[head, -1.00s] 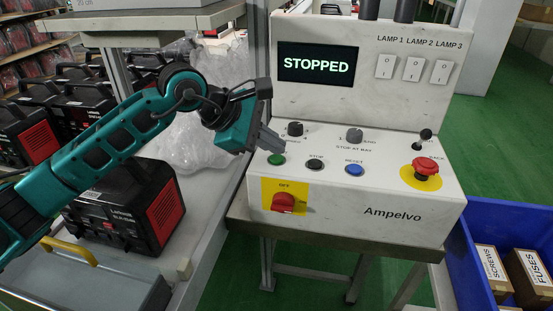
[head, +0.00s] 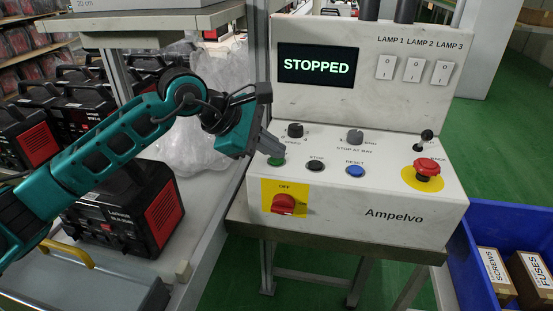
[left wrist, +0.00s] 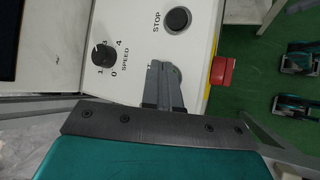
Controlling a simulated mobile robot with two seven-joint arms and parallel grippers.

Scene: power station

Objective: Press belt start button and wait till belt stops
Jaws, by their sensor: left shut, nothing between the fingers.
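The control panel (head: 330,211) has a screen (head: 316,66) that reads STOPPED. The green button (head: 276,162) is at the left of its sloped face, partly hidden by my left gripper (head: 279,151). That gripper is shut and empty, with its tips right at the green button. In the left wrist view the shut fingers (left wrist: 163,70) cover part of the green button (left wrist: 177,73). I cannot tell whether they touch it. The black STOP button (head: 315,166) and blue RESET button (head: 355,171) lie to the right. My right gripper is not in view.
A black speed knob (head: 295,130) sits just behind the green button. A red switch (head: 284,204) marked OFF is on the front. A red emergency knob (head: 426,168) is at the right. A blue crate (head: 470,262) with boxes stands at the lower right.

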